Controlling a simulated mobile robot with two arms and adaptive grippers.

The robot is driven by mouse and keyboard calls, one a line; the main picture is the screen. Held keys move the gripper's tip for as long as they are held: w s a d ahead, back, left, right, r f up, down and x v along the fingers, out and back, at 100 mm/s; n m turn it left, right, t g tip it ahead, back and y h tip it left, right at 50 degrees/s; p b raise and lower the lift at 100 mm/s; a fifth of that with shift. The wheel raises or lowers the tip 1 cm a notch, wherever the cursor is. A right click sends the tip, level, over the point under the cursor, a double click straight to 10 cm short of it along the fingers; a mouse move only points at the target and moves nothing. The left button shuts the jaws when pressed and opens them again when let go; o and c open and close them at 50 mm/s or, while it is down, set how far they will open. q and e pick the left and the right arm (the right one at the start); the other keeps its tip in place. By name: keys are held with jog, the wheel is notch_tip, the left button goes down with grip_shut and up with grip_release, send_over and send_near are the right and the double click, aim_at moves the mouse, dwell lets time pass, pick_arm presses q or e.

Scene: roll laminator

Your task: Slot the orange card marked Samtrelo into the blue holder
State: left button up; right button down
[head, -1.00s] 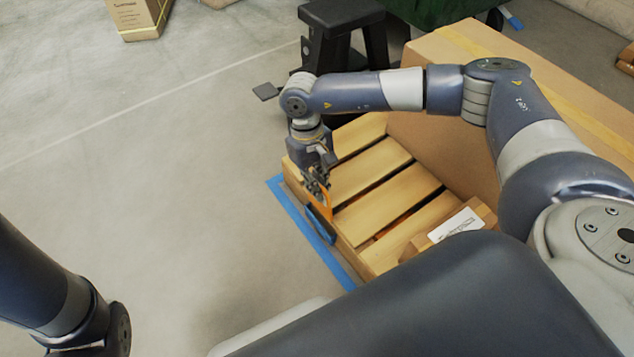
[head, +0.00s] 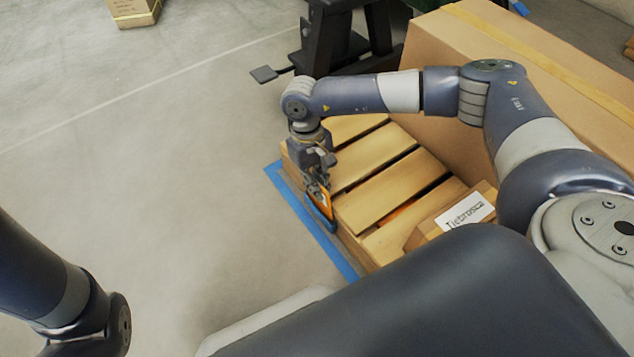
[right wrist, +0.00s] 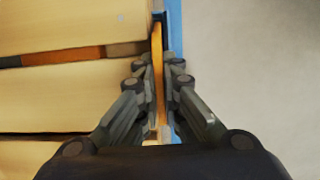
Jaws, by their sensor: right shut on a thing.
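My right gripper (head: 319,187) is shut on the orange card (head: 326,203) at the left edge of the wooden pallet. The blue holder (head: 319,218) is on the pallet's left side, right at the card's lower part. In the right wrist view the card (right wrist: 158,75) is a thin edge-on strip between the fingers (right wrist: 157,75), with blue close along its right side. I cannot tell how far the card sits inside the holder. The card's marking is not readable. My left arm shows at lower left, but its gripper is out of view.
The slatted wooden pallet (head: 385,188) lies beside a large cardboard box (head: 450,125). Blue tape (head: 290,205) runs along the floor at its left. A small block with a white label (head: 466,211) is at the pallet's near end.

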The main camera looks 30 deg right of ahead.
jog(key=shift+w+f, duration=0.1)
dwell(0.3)
jog(key=c, duration=1.7)
grip_release()
jog(key=v, duration=1.2)
